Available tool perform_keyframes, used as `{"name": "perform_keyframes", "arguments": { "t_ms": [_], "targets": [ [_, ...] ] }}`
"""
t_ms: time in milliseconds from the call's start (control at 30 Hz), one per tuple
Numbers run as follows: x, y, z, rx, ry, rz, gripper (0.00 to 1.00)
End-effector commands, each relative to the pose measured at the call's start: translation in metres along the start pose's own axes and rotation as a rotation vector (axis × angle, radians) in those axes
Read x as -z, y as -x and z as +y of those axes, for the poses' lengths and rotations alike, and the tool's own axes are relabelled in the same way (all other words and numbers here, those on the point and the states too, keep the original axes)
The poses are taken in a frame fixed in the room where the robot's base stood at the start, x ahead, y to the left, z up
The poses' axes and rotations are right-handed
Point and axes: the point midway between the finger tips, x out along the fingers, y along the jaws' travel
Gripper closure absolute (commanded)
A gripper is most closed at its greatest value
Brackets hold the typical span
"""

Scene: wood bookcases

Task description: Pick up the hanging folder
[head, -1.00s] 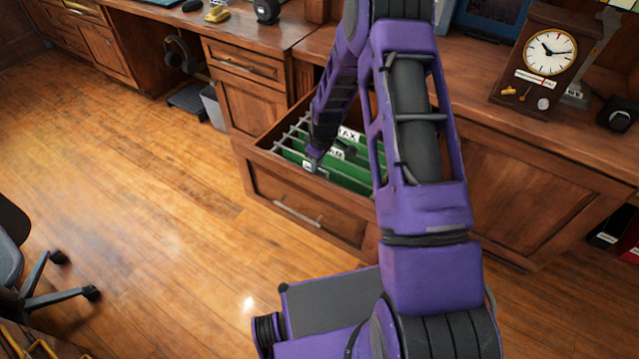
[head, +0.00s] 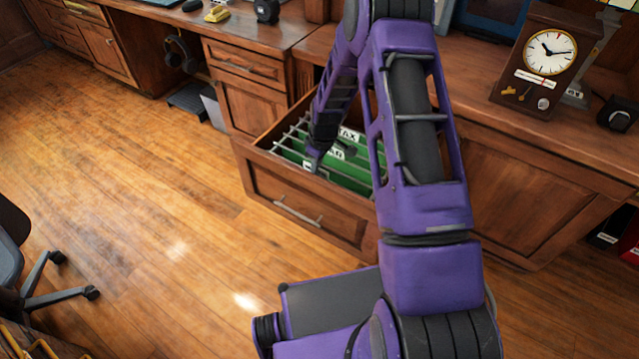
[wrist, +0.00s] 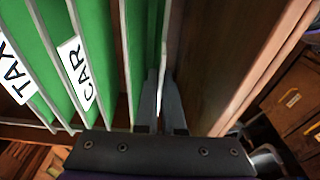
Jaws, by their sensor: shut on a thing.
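Several green hanging folders with white label tabs and metal rails hang in an open wooden drawer (head: 268,190). The hanging folder nearest the drawer front (wrist: 137,50) is between the fingers of my gripper (wrist: 161,80), which is shut on its upper edge. In the head view my gripper (head: 314,165) is down at the front of the drawer, beside a white tab. In the wrist view the folder labelled CAR (wrist: 95,50) and the folder labelled TAX (wrist: 50,65) hang to the left, apart from the fingers. My arm hides the drawer's right part in the head view.
The drawer front panel (wrist: 195,60) is close to the right of my fingers. A desk top with a clock (head: 548,50) stands behind and to the right. An office chair (head: 20,255) is at the far left. The wooden floor (head: 140,180) left of the drawer is clear.

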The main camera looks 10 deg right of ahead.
Motion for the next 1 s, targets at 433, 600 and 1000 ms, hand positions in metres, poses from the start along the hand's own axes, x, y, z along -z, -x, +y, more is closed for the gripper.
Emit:
{"name": "perform_keyframes", "arguments": {
  "t_ms": [433,600,1000],
  "targets": [
    [0.0,0.001,-0.001,0.001,0.0,-0.001,1.0],
    [0.001,0.007,0.0,0.001,0.0,-0.001,1.0],
    [0.015,0.091,0.001,-0.003,0.001,0.003,1.0]
  ]
}}
